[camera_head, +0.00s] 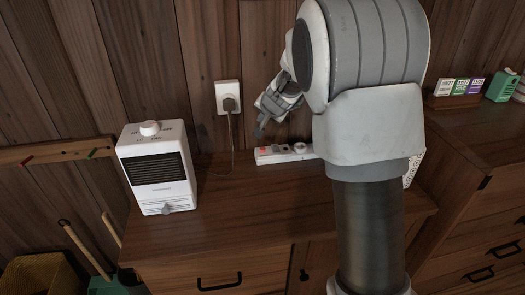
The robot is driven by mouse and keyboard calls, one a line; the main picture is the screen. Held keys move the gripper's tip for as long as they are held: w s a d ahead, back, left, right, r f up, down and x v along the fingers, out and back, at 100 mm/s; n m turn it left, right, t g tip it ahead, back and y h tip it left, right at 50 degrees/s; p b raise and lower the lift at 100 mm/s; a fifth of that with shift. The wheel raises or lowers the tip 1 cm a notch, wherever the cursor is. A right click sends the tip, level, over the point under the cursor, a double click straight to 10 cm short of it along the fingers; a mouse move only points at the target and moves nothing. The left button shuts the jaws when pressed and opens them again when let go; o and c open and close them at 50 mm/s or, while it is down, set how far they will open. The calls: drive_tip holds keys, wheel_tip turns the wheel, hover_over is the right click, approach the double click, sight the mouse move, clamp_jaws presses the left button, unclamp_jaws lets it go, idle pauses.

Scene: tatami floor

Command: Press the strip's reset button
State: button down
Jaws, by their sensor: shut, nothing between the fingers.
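A white power strip (284,153) lies on the wooden cabinet top near the wall, with a small red-orange part (263,151) at its left end. Its right end is hidden behind my arm. I cannot tell which part is the reset button. My gripper (261,130) is shut and empty, pointing down just above the strip's left end. The picture does not show clearly whether its tips touch the strip.
A white heater (157,172) with a dark grille stands on the left of the cabinet top (235,225). A cord runs from the wall outlet (228,92) toward the cabinet top. Small boxes (460,87) stand at the right. The front middle of the top is clear.

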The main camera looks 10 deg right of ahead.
drive_tip(key=b, duration=0.7)
hover_over(263, 154)
wheel_tip(263, 154, down, 8)
drive_tip(key=shift+w+r, duration=0.1)
drive_tip(key=shift+w, duration=0.05)
idle(1.5)
drive_tip(key=shift+f, duration=0.4)
drive_tip(key=shift+f, duration=0.45)
idle(0.5)
drive_tip(key=shift+r, duration=0.15)
drive_tip(key=shift+r+p, duration=0.8)
drive_tip(key=shift+p, duration=0.1)
